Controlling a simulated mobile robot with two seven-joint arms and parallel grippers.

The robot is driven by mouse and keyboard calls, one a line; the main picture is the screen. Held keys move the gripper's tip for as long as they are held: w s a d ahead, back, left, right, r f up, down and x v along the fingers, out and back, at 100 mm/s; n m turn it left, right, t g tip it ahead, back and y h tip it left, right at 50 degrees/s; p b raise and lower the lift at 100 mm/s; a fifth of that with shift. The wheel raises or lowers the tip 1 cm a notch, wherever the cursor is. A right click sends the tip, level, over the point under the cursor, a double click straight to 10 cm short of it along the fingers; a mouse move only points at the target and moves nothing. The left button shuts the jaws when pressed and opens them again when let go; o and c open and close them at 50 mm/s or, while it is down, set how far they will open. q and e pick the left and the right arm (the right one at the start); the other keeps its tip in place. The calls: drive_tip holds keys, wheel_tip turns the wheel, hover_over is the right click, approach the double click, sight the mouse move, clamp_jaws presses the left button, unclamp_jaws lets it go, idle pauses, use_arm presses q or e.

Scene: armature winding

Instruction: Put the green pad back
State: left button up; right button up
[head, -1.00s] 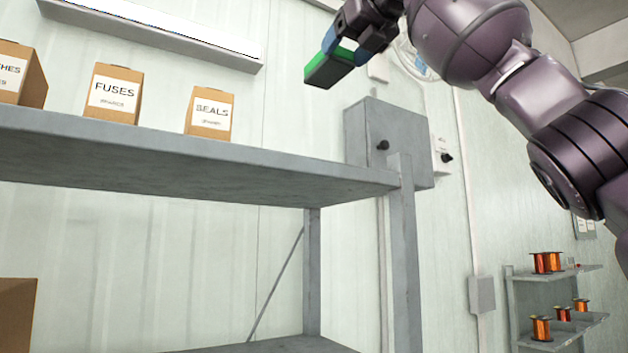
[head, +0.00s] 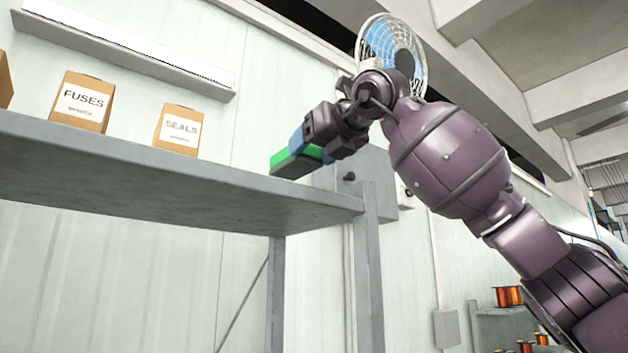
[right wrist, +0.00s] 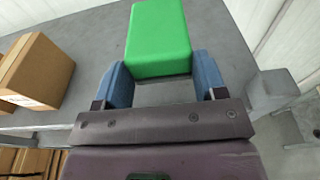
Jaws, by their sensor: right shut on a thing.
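The green pad (head: 297,161) is a block with a bright green top and darker sides. My right gripper (head: 318,148) is shut on it and holds it near the right end of the upper shelf (head: 200,185). In the right wrist view the pad (right wrist: 158,38) sits between the blue fingertips of the gripper (right wrist: 165,80), with the shelf's grey top (right wrist: 90,45) behind it. I cannot tell whether the pad touches the shelf. My left gripper is not in view.
A SEALS box (head: 176,130) and a FUSES box (head: 83,101) stand on the shelf to the left. A grey wall cabinet (head: 372,180) and a round fan (head: 392,42) are behind my right arm. Copper spools (head: 508,296) show at the lower right.

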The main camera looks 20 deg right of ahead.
drive_tip(key=shift+f, duration=2.55)
drive_tip(key=shift+a, duration=0.1)
drive_tip(key=shift+f+b, duration=0.15)
drive_tip(key=shift+b, duration=0.15)
drive_tip(key=o, duration=0.9)
drive_tip(key=shift+r, duration=0.2)
